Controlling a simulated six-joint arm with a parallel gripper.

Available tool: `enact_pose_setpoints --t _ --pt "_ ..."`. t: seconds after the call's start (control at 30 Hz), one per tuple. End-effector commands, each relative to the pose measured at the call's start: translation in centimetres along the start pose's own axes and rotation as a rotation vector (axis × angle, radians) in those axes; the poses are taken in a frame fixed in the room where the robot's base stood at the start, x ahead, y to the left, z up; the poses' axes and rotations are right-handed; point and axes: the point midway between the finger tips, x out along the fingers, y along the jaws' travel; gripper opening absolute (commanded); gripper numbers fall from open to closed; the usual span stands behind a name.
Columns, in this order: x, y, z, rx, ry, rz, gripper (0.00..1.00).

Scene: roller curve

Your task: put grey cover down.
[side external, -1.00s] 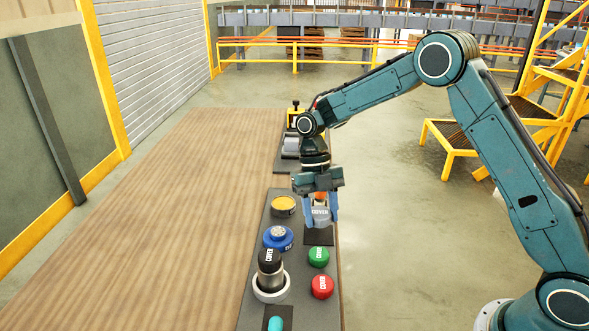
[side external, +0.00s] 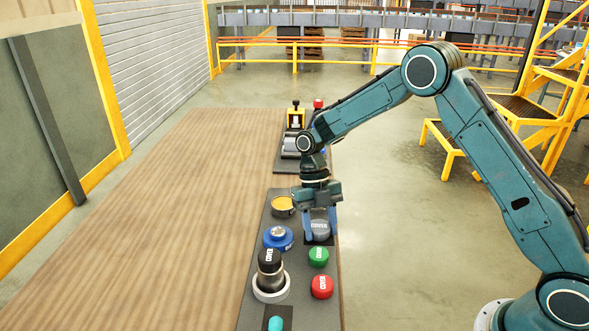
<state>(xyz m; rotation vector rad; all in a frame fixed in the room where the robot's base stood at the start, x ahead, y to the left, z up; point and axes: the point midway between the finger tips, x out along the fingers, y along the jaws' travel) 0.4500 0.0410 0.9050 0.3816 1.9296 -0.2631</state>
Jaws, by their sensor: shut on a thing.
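The grey cover (side external: 320,229) is between the fingers of my gripper (side external: 321,236), low over the dark square pad (side external: 326,243) on the dark grey panel. My gripper is shut on it and points downward. The fingers hide part of the cover's sides. I cannot tell whether the cover touches the pad.
A green cover (side external: 318,256) and a red cover (side external: 322,286) sit just in front. A blue dial (side external: 278,238), a yellow round part (side external: 283,206) and a tall black-capped part (side external: 269,270) stand to the left. The wooden table (side external: 170,230) is clear on the left.

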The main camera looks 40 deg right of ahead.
Motion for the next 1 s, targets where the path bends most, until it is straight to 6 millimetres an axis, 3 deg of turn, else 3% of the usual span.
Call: enact_pose_setpoints --t 0.6,0.63,0.7,1.0 --pt "1.4 -0.1 0.4 0.005 0.003 -0.002 0.05" --pt "1.4 -0.1 0.4 0.006 0.003 -0.003 0.52" --pt "1.4 -0.1 0.4 0.006 0.004 -0.003 0.65" --pt "0.8 -0.1 0.2 0.007 0.004 -0.003 0.68"
